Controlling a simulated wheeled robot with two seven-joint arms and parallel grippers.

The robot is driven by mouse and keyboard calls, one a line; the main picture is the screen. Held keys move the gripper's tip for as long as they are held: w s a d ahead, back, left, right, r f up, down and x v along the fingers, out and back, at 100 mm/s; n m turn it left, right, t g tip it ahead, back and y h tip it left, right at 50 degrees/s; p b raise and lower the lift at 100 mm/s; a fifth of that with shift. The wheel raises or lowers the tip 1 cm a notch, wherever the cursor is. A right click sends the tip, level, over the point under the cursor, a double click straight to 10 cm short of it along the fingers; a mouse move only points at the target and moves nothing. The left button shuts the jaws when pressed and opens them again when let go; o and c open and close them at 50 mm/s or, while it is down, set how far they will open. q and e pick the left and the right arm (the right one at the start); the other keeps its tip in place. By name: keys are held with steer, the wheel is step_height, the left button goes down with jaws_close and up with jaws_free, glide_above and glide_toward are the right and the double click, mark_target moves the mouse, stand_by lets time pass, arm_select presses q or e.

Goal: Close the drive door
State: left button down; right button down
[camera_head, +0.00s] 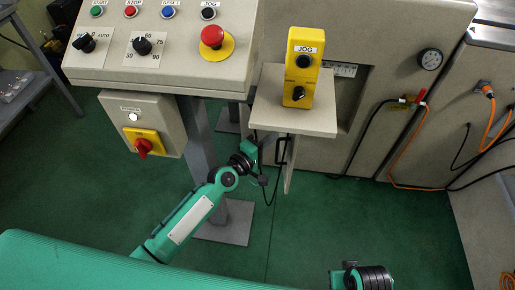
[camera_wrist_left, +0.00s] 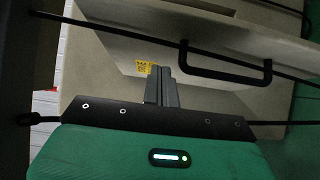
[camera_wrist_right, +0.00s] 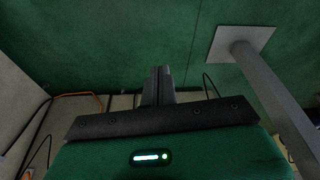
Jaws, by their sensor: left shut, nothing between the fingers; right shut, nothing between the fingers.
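The drive door (camera_head: 290,172) is a beige panel that stands swung out, nearly edge-on, below a shelf in the head view. Its black handle (camera_head: 282,150) sits on the door's left face. Behind it, the recess (camera_head: 345,95) in the machine front is uncovered. My left gripper (camera_head: 257,152) is just left of the handle. In the left wrist view its fingers (camera_wrist_left: 161,88) are shut and empty, pointing at a beige panel, with the handle (camera_wrist_left: 228,73) to their right. My right gripper's fingers (camera_wrist_right: 158,85) are shut and empty over the green floor, away from the door.
A yellow jog box (camera_head: 302,68) stands on the beige shelf (camera_head: 265,115). A control console (camera_head: 160,55) is at left, on a grey post (camera_head: 198,130). Cables (camera_head: 398,150) hang at right. The green floor (camera_head: 390,225) at lower right looks clear.

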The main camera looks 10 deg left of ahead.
mark_target(281, 139)
arm_select(q)
steer(key=d, duration=0.3)
steer(key=shift+w+d+p, duration=0.1)
steer(key=shift+w+p, duration=0.15)
steer(key=shift+p, duration=0.05)
steer(key=shift+d, duration=0.3)
arm_select(e)
steer(key=shift+x, duration=0.85)
steer(key=shift+s, duration=0.1)
arm_select(q)
steer(key=shift+d, duration=0.15)
arm_select(e)
steer(key=shift+d+r, duration=0.1)
steer(key=shift+r, duration=0.05)
